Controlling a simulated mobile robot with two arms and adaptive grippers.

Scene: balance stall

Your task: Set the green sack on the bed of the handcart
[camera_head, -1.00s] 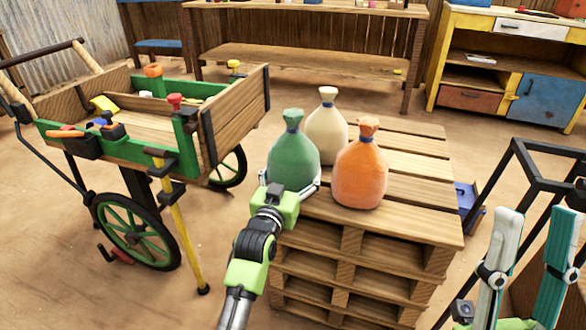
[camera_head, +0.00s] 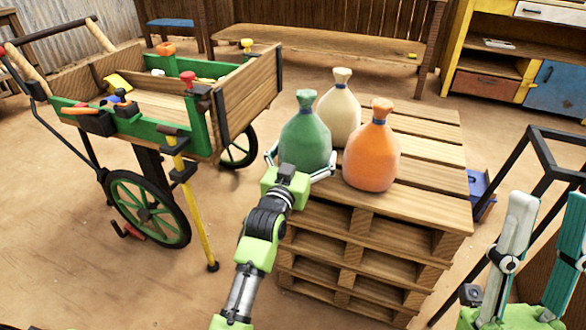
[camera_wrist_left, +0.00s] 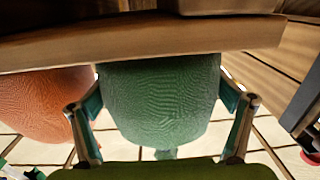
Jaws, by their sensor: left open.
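The green sack (camera_head: 305,138), with a tied neck, stands upright on the stacked pallets (camera_head: 430,160), left of the orange sack and in front of the cream one. My left gripper (camera_head: 300,168) is open around its lower part, one finger on each side. In the left wrist view, the green sack (camera_wrist_left: 160,100) fills the space between the fingers; I cannot tell whether they touch it. The handcart (camera_head: 245,100) stands to the left, its wooden bed (camera_head: 160,104) partly hidden by its green side. My right gripper (camera_head: 548,205) is open and empty at the lower right.
The orange sack (camera_head: 371,155) stands close to the right of the green one, and the cream sack (camera_head: 340,105) behind. Small tools and knobs line the cart's green side. A yellow prop (camera_head: 195,215) stands at its near corner. A dark frame (camera_head: 545,150) is at the right.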

